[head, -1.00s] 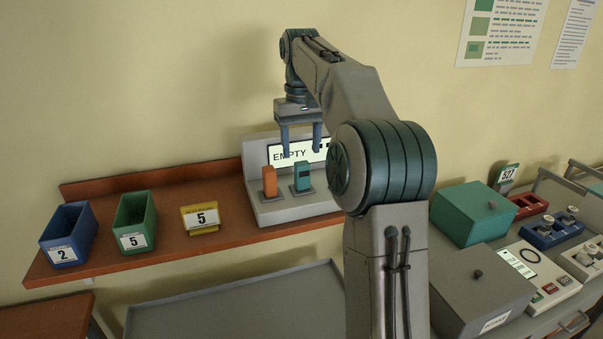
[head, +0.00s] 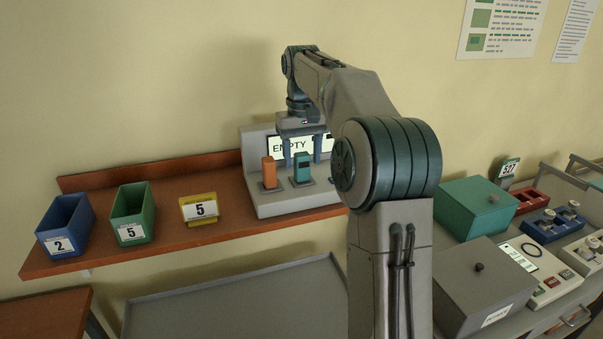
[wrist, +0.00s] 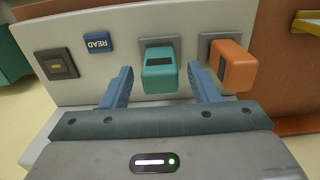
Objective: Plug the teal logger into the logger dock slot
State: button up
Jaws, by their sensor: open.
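The teal logger (head: 302,171) stands upright on a grey square base on the dock's front ledge; it also shows in the wrist view (wrist: 160,76). The grey dock (head: 257,149) has a screen reading EMPTY. My gripper (head: 302,163) points down over the teal logger. In the wrist view my open gripper (wrist: 159,71) has one finger on each side of the teal logger, with gaps visible. An orange logger (head: 269,173) stands on a similar base just left of it, close to one finger in the wrist view (wrist: 234,67).
A yellow holder marked 5 (head: 199,210), a green bin (head: 132,219) and a blue bin (head: 64,228) stand left on the brown shelf (head: 176,188).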

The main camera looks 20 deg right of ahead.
aim_at(302, 167)
jog(key=shift+f+b, duration=0.7)
jog(key=shift+f, duration=1.05)
jog(key=shift+p, duration=0.5)
grip_shut()
jog(key=shift+r+p, duration=1.45)
jog(key=shift+r, duration=1.55)
jog(key=shift+d, duration=0.1)
jog(key=d+r, duration=0.1)
jog(key=d, duration=1.4)
jog(key=shift+d, duration=0.2)
